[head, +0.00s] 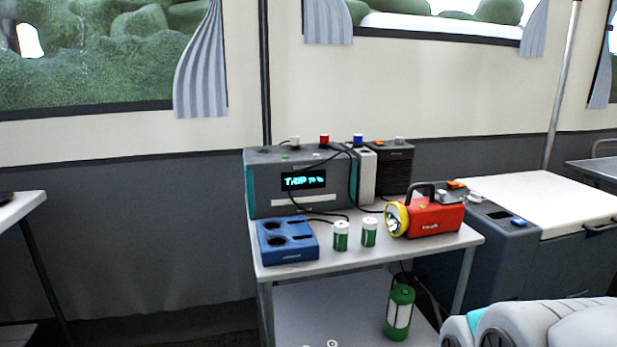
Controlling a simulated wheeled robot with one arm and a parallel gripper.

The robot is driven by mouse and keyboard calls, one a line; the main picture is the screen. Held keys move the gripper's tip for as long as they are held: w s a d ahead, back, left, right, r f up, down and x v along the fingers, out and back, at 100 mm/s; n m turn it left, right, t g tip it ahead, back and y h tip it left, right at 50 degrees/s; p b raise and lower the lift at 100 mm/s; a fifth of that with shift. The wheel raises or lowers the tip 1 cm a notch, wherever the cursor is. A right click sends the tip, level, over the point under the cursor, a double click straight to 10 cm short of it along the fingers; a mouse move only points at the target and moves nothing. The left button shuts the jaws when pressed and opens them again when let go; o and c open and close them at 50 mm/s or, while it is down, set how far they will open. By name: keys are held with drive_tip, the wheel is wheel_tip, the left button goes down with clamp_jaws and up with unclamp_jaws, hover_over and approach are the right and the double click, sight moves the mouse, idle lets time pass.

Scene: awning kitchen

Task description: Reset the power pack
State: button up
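The power pack (265,190) is a dark grey box with teal edges at the back left of a small light table. Its front display (303,180) glows cyan and reads "TRIP", followed by small characters I cannot read surely. Along the top are a white piece (295,141), a red piece (324,140) and a blue piece (358,140); I cannot tell whether they are plugs or switches. A small green spot (285,156) shows on the top. Black cables run from the pack over the table. My gripper is not in view.
On the table (375,252) are a blue charger-like block (290,252), two green-white cells (341,236) (369,232) and a red torch (435,217). A dark vented unit (396,168) stands right of the pack. A green canister (399,312) stands below. A cool box (550,205) is right.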

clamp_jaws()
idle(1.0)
